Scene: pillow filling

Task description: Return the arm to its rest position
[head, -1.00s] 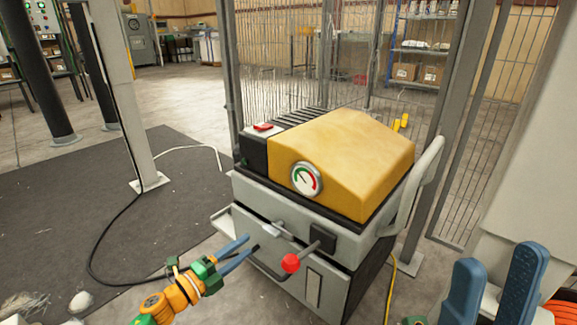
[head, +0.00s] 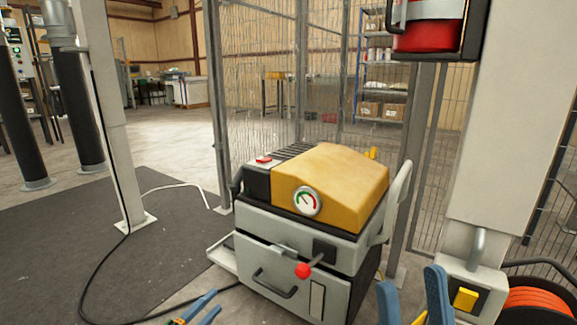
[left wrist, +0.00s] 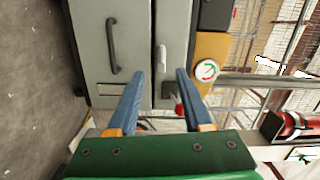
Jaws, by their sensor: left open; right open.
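My left gripper (head: 198,304) is at the bottom of the head view, with only its blue fingers and a bit of its wrist showing. It is open and empty, in front of the grey and yellow machine (head: 330,185) and apart from it. In the left wrist view its two blue fingers (left wrist: 157,90) are spread, with the machine's grey front (left wrist: 95,40) beyond them. My right gripper (head: 412,290) shows as two blue fingers at the bottom right of the head view. It is open, and nothing is seen between the fingers.
The machine has a red-knobbed lever (head: 303,271), a gauge (head: 306,201) and a dark handle (head: 274,284). A wire fence (head: 270,110) stands behind it. A grey post (head: 110,130) and black cable are left. A white column (head: 500,130) and orange hose reel (head: 537,305) are right.

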